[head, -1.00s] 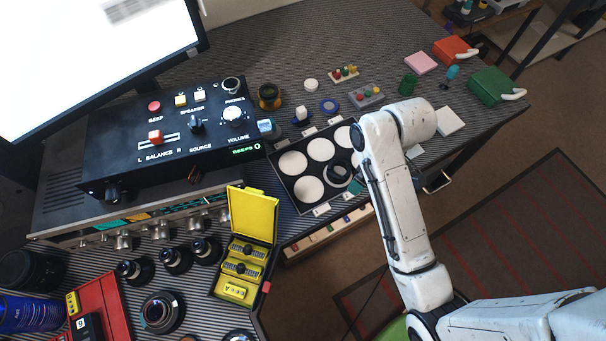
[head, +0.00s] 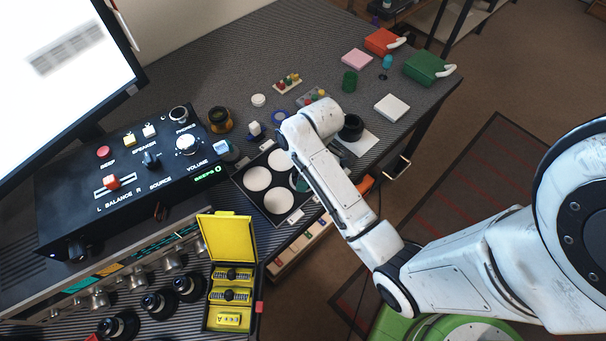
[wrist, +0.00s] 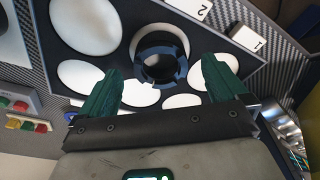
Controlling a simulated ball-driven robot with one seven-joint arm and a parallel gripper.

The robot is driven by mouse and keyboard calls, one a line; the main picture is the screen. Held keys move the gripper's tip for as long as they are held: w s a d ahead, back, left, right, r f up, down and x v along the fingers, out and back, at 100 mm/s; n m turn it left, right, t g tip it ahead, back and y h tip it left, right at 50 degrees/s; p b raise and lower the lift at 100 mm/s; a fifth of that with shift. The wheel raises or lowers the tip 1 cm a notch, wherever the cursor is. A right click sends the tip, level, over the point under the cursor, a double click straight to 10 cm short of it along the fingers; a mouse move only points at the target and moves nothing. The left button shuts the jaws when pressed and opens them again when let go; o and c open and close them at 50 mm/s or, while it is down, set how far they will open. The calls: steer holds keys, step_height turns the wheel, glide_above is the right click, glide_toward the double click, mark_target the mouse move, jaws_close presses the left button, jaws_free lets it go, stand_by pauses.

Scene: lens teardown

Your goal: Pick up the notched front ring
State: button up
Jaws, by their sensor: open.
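The notched front ring (wrist: 178,71) is a dark blue-black ring with notches around its edge. It shows in the wrist view, lying over a white round pad of the black tray (wrist: 235,60). My gripper (wrist: 162,73) is open, with one green finger on each side of the ring in the picture. I see no finger touching the ring, and its height above the ring is hard to judge. In the head view my arm hides the ring and most of my gripper; the tray (head: 245,187) shows beside it.
A yellow case (head: 229,238) stands open below the tray. A black control box (head: 130,175) is to the left. A black round part (head: 351,127) lies on a white sheet right of my arm. A drawer of small parts (head: 300,250) is under the tray's near edge.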

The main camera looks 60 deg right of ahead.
steer(key=shift+w+a+f, duration=0.1)
steer(key=shift+w+f, duration=0.1)
steer(key=shift+f, duration=1.15)
steer(key=shift+c, duration=0.3)
steer(key=c, duration=1)
